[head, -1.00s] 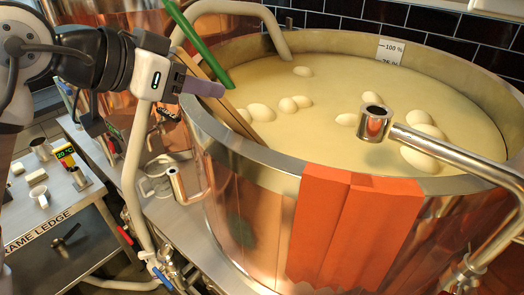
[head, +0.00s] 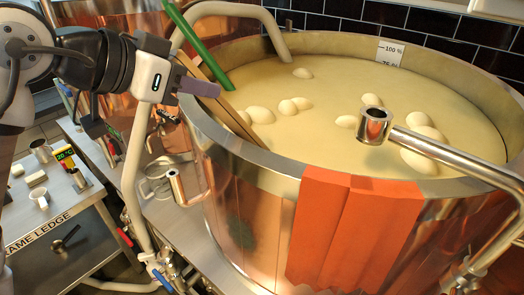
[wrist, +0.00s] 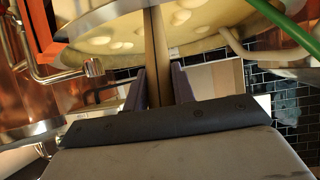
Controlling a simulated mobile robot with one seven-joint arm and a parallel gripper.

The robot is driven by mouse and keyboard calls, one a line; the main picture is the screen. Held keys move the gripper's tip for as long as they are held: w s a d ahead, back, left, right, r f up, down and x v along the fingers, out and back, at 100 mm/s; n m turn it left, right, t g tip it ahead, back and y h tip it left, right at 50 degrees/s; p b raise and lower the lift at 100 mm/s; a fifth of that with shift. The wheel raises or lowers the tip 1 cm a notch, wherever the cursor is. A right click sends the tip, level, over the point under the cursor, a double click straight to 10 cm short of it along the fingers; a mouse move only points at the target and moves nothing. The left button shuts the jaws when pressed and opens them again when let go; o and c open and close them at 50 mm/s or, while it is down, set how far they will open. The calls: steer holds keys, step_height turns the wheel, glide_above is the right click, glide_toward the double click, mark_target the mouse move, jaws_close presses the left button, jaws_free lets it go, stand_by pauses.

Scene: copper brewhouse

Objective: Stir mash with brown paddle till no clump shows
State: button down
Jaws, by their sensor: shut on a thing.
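The mash (head: 310,120) is a pale yellow surface filling the wide copper tun (head: 262,185). My gripper (head: 205,87) is above the left rim, shut on the brown paddle. In the wrist view the paddle's shaft (wrist: 156,50) stands between my two fingers (wrist: 158,88).
A green paddle or pole (head: 200,45) leans into the tun behind the brown one. A steel pipe with an open cup end (head: 374,125) reaches over the right side of the mash. An orange cover (head: 350,230) hangs on the front wall. A side ledge (head: 55,240) holds small items.

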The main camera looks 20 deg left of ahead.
steer(key=shift+r+p, duration=0.6)
steer(key=shift+r, duration=0.6)
steer(key=shift+w+d+r, duration=0.2)
steer(key=shift+w+d, duration=0.15)
steer(key=shift+w, duration=0.4)
steer(key=shift+w+d+r, duration=0.25)
steer(key=shift+w+d, duration=0.05)
steer(key=shift+w, duration=0.4)
steer(key=shift+w+d+r, duration=0.2)
steer(key=shift+w+d, duration=0.15)
steer(key=shift+w, duration=0.4)
steer(key=shift+s, duration=0.1)
